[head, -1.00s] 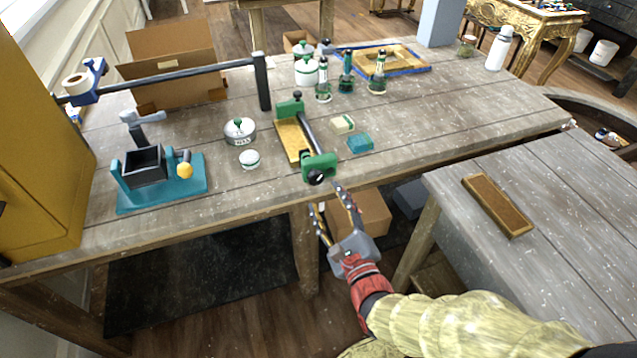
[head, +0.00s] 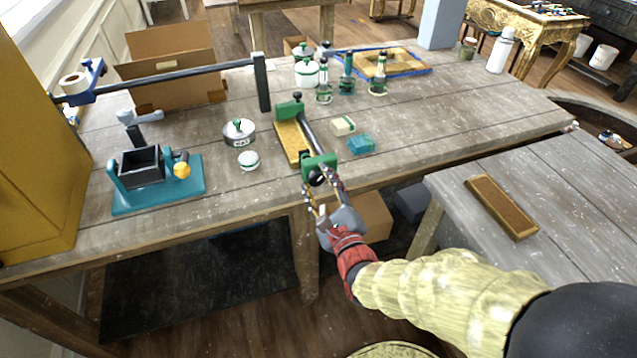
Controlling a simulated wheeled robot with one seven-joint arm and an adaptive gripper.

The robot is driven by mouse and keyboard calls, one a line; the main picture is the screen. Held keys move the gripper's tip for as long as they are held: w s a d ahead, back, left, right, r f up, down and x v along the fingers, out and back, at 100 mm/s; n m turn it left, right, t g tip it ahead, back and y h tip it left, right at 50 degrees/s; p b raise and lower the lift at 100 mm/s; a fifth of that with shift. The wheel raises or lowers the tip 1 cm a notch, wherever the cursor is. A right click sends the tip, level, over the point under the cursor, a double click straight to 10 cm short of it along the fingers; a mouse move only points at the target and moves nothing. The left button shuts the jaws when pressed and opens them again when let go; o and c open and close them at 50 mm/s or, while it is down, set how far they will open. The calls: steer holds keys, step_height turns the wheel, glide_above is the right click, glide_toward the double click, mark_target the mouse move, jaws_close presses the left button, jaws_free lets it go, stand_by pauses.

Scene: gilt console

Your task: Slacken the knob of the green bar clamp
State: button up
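The green bar clamp (head: 319,163) lies near the front edge of the wooden workbench, with a dark bar running back to a second green jaw (head: 289,109). A tan wooden block (head: 294,141) lies beside the bar. The clamp's dark knob (head: 315,179) faces the front, at the bench edge. My gripper (head: 318,185) is in front of the clamp, its fingers apart with one on each side of the knob. I cannot tell whether either finger touches the knob. The fingers partly cover the front jaw's lower edge.
A teal fixture (head: 158,182) stands further left. A side table (head: 570,220) holds a brown block (head: 500,206).

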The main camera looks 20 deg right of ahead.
steer(key=c, duration=0.9)
